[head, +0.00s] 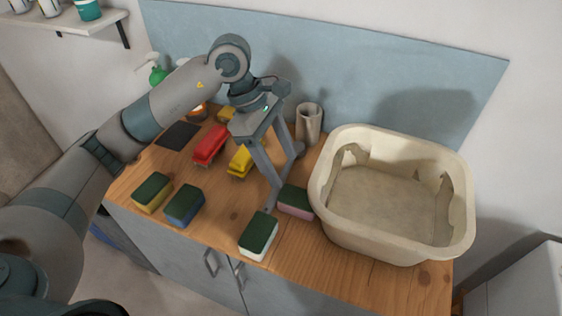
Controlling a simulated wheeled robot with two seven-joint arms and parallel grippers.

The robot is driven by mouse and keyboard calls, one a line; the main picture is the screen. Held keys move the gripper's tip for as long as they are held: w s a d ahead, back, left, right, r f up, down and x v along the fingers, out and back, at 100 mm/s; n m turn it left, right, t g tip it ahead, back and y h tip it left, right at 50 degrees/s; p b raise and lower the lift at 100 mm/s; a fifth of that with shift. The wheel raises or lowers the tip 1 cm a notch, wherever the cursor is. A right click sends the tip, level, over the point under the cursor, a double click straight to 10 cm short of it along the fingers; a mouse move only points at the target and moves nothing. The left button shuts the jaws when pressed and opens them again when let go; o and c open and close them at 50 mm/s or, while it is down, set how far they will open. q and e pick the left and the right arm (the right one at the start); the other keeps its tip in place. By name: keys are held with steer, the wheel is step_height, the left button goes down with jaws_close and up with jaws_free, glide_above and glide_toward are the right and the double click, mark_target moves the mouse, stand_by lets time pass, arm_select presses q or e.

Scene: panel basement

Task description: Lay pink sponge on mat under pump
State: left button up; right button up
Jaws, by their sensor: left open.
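The pink sponge (296,208) has a dark green top and lies on the wooden counter against the left side of the cream basin. My left gripper (282,182) is open and points down, with its fingers close to the sponge's left and back. I cannot tell whether they touch it. A dark mat (178,135) lies at the back left of the counter. A green pump bottle (157,75) shows behind my left arm, which hides much of the area around it. My right gripper is out of view.
A white sponge (258,247), a blue one (185,208) and an olive-yellow one (152,195) lie along the front. The basin (335,222) fills the right. A beige cup (309,122) stands at the back.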

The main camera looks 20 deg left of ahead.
arm_select(q)
steer(key=shift+o, duration=0.6)
steer(key=a+m+h, duration=0.3)
steer(key=a+m, duration=0.2)
steer(key=m, duration=1.3)
steer(key=w+a+m+h+p, duration=0.1)
steer(key=a+m+h, duration=0.2)
steer(key=m, duration=1.5)
steer(key=a, duration=0.3)
steer(key=shift+g+h, duration=0.3)
